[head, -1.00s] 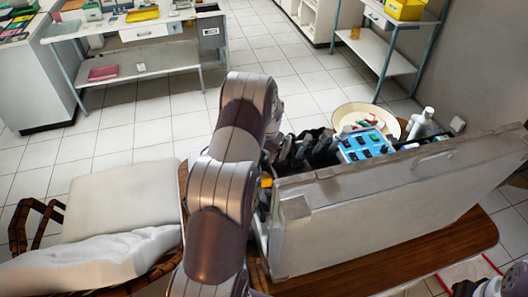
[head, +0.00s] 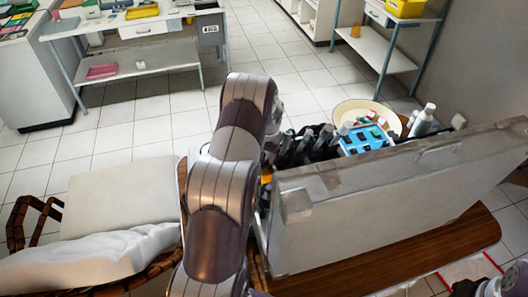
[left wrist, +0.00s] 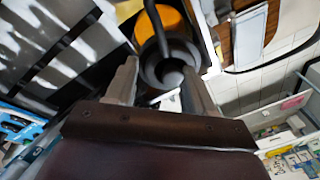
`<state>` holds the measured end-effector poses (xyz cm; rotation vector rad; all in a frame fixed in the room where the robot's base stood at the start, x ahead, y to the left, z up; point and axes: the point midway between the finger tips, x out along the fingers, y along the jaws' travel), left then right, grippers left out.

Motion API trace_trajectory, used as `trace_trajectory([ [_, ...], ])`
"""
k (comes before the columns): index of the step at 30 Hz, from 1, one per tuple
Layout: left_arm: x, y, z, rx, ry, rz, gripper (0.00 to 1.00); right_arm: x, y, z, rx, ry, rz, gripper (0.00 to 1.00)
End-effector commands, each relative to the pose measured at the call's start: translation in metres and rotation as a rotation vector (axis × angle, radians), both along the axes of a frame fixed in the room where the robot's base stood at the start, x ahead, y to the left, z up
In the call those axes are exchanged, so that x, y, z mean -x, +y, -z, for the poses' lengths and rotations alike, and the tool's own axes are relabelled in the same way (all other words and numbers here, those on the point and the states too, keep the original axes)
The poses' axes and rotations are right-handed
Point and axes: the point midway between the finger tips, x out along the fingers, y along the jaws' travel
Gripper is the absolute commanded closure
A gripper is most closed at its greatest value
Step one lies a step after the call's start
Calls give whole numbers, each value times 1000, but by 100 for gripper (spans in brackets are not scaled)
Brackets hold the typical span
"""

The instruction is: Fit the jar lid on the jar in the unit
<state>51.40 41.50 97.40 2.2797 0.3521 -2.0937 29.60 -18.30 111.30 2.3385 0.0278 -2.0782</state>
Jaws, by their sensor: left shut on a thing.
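In the left wrist view my left gripper (left wrist: 160,92) is shut on a dark grey round piece (left wrist: 168,68), which looks like the jar lid. An orange, round-edged thing (left wrist: 174,24), perhaps the jar, lies just beyond it; a dark rod or tube crosses in front. I cannot tell whether lid and jar touch. In the head view my left arm hides its gripper. A small orange patch (head: 266,179) shows at the left end of the open unit (head: 375,215), beside my arm.
The unit's grey panel stands upright on a brown wooden table (head: 400,250). Behind it are dark items, a blue tray (head: 366,141), a white bottle (head: 423,121) and a cream bowl (head: 350,107). A cushioned chair (head: 120,200) is at left. Open tiled floor lies behind.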

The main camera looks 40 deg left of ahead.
Motion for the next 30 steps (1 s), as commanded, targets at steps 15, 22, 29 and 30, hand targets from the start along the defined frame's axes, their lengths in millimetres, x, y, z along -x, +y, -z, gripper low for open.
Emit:
trace_trajectory([
  [15, 0, 0, 9, 0, 0, 0, 77, 0, 0, 7, 0, 0, 0, 57],
  [22, 0, 0, 9, 0, -1, 0, 77, 0, 0, 7, 0, 0, 0, 57],
  [29, 0, 0, 12, 0, -1, 0, 76, 0, 0, 9, 0, 0, 0, 57],
  [30, 0, 0, 12, 0, -1, 0, 76, 0, 0, 10, 0, 0, 0, 57],
])
